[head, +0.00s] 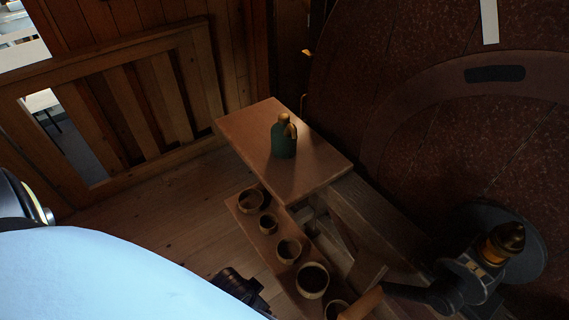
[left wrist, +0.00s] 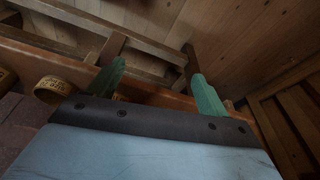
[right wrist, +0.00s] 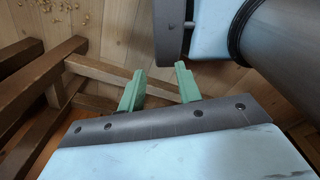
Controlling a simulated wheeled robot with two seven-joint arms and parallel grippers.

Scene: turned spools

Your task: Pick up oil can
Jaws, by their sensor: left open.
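The oil can (head: 284,140) is a dark green bottle shape with a tan top and handle. It stands upright on the brown wooden table top (head: 250,125) in the head view. I cannot make it out in either wrist view. My left gripper (left wrist: 154,57) shows two green fingers spread apart with nothing between them. My right gripper (right wrist: 159,71) also has its green fingers apart and empty. In the head view a pale blue arm part of mine fills the lower left, and neither gripper's fingers can be made out clearly there.
Several round wooden cups (head: 288,250) stand in a row on a lower shelf (head: 268,243) in front of the table. One round tan piece (left wrist: 52,89) is near my left fingers. A wooden railing (head: 115,100) stands left, a large dark wheel-like disc (head: 400,60) right.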

